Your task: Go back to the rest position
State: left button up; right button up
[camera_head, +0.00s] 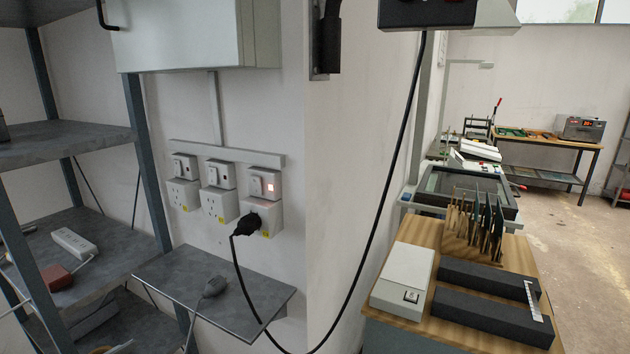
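Neither of my grippers shows in the head view. A black plug (246,225) sits in the rightmost wall socket (263,212). A black cable (372,245) loops down from the plug and rises to a dark device (428,13) at the top. The two other wall sockets (216,205) to the left are empty. A second, grey plug (214,286) lies on the small grey wall shelf (180,275) below the sockets.
A metal rack (65,145) with a power strip (75,243) stands at the left. A wooden table (540,322) with a white box (403,279) and black blocks (488,285) stands at the right. A workbench (545,142) is at the back. Floor (590,260) at the right is clear.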

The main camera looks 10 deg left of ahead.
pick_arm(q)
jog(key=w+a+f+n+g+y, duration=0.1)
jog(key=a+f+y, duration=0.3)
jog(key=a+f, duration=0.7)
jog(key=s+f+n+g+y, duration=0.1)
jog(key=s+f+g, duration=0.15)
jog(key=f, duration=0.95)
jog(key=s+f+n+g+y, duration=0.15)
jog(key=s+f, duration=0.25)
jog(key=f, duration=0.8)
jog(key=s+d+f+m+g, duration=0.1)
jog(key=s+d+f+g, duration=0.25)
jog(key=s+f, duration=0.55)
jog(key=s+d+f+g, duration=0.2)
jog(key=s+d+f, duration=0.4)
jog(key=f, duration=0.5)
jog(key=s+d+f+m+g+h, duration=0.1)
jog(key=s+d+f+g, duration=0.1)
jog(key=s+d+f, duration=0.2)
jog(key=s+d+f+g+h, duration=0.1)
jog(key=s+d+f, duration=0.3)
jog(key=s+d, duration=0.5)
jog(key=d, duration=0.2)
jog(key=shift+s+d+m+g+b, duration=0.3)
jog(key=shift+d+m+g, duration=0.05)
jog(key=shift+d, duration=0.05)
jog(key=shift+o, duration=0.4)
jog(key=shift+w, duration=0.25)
